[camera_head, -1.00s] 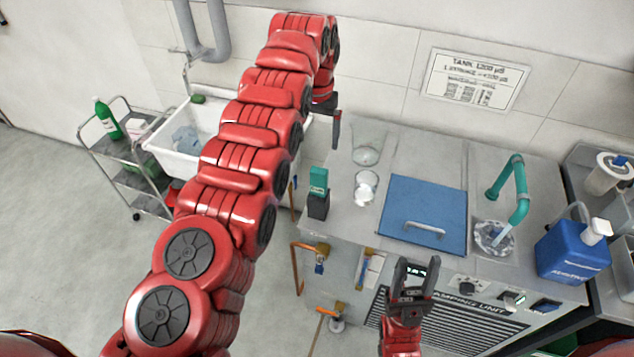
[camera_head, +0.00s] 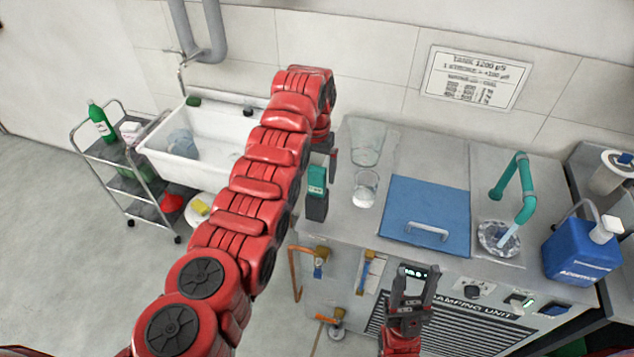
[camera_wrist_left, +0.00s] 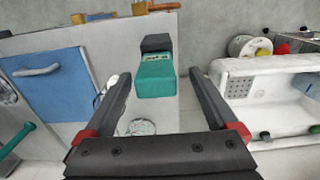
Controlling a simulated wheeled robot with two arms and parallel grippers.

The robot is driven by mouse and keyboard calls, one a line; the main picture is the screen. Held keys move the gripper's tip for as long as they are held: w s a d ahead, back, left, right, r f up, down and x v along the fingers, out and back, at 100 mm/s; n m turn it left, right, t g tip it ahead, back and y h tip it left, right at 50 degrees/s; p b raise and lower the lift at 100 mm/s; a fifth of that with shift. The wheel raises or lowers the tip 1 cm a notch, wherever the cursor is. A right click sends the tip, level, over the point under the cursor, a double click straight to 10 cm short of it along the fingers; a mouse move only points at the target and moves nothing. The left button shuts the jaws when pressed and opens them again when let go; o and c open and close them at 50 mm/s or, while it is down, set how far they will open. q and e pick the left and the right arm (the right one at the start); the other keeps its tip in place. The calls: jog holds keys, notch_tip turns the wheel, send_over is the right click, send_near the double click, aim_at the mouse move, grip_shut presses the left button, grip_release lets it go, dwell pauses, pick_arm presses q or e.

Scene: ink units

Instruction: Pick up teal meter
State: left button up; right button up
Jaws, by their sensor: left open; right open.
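The teal meter (camera_head: 317,181), teal above and dark grey below, stands at the left edge of the grey counter, partly beside my left arm. My left gripper (camera_head: 331,163) is open behind the meter, partly hidden by its own arm. In the left wrist view the teal meter (camera_wrist_left: 155,76) shows between the spread fingers of my left gripper (camera_wrist_left: 161,78), with no clear contact. My right gripper (camera_head: 414,271) is open and empty in front of the counter.
Two glass vessels, a beaker (camera_head: 364,190) and a larger glass (camera_head: 367,148), stand right of the meter. A blue lid (camera_head: 428,210), a teal tap (camera_head: 521,187) and a blue jug (camera_head: 581,254) are farther right. A white sink (camera_head: 222,135) lies left.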

aim_at(317, 183)
pick_arm(q)
jog(key=f+p, duration=0.2)
jog(key=f, duration=0.1)
jog(key=shift+s+d+f, duration=0.1)
jog(key=shift+d+f, duration=0.05)
jog(key=shift+d, duration=0.05)
jog(key=shift+f, duration=0.9)
grip_shut()
jog(key=shift+r, duration=0.15)
